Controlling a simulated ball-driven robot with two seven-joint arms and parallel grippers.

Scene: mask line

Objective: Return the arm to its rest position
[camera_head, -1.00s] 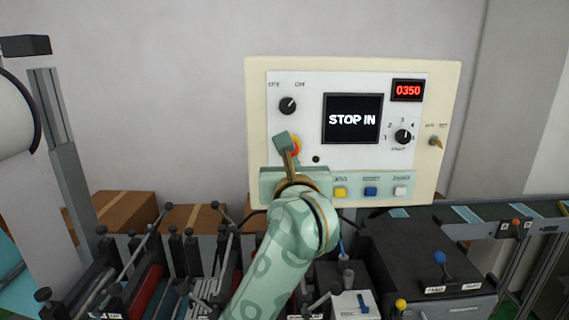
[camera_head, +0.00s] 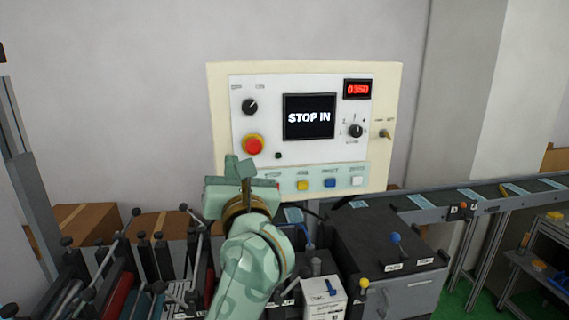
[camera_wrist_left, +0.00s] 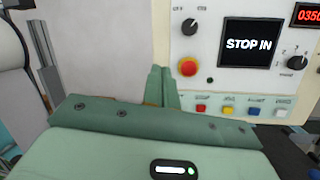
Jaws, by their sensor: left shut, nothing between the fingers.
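My left arm comes up from the bottom in the head view. Its green gripper (camera_head: 238,170) is shut and empty, just below and left of the red emergency stop button (camera_head: 253,145). In the left wrist view the closed fingers (camera_wrist_left: 161,88) point up at the panel, with the red button (camera_wrist_left: 188,68) just beyond their tips. The cream control panel (camera_head: 214,90) has a screen (camera_head: 309,117) reading "STOP IN" and a red display (camera_head: 357,89) reading 0350. The gripper hides part of the panel's lower left corner. My right gripper is not in view.
Machine rods and levers (camera_head: 150,245) stand close at the left of my arm. A dark box (camera_head: 400,250) with a blue-knobbed lever (camera_head: 395,239) is at the right. A conveyor (camera_head: 460,203) runs behind it. Cardboard boxes (camera_head: 88,224) sit against the wall.

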